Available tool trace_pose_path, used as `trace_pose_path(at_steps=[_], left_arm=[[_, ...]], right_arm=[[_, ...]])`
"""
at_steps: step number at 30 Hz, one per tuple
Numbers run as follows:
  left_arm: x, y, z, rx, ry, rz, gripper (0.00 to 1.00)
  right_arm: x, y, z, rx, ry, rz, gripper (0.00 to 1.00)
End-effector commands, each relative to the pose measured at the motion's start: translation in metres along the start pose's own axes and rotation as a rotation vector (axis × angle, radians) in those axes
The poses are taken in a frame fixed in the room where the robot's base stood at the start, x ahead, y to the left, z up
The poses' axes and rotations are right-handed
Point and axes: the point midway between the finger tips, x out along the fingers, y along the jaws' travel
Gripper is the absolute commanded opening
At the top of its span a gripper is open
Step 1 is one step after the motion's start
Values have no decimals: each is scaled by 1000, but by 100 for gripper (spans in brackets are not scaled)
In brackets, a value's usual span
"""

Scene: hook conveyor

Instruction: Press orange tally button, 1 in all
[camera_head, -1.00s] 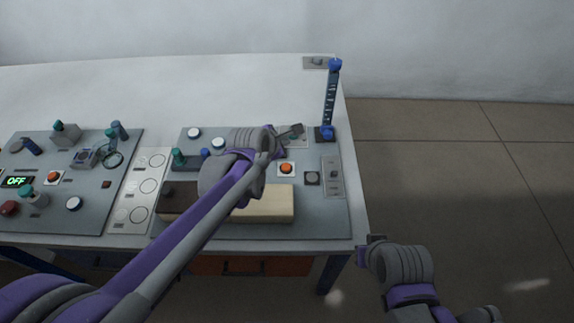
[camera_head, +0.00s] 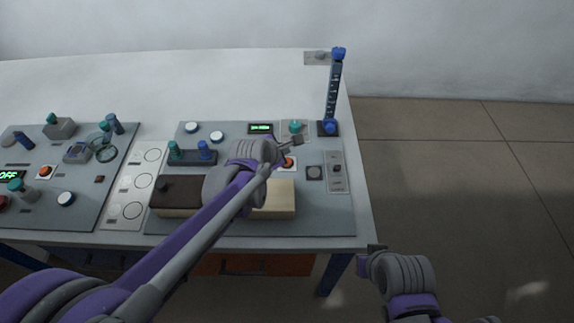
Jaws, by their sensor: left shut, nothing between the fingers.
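The orange button (camera_head: 290,162) sits on a pale square plate on the right-hand grey panel (camera_head: 325,215). It is partly hidden behind my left gripper. My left gripper (camera_head: 298,141) is shut and empty, with its tips just above and beside the button in the picture; I cannot tell whether they touch it. A small green-lit display (camera_head: 260,128) sits behind the gripper. My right gripper (camera_head: 371,255) is off the table's front right corner, over the floor; its fingers are too small to judge.
Another orange button (camera_head: 45,171) is on the left panel (camera_head: 85,195).

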Motion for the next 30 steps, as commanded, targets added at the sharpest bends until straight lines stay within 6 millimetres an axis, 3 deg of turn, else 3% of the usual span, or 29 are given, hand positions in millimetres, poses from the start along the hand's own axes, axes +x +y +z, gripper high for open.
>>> trace_pose_path(at_steps=[6,30], left_arm=[[15,-11,-11,0,0,0,0],[14,-10,-10,0,0,0,0]], right_arm=[[13,0,9,0,-5,0,0],[13,0,9,0,-5,0,0]])
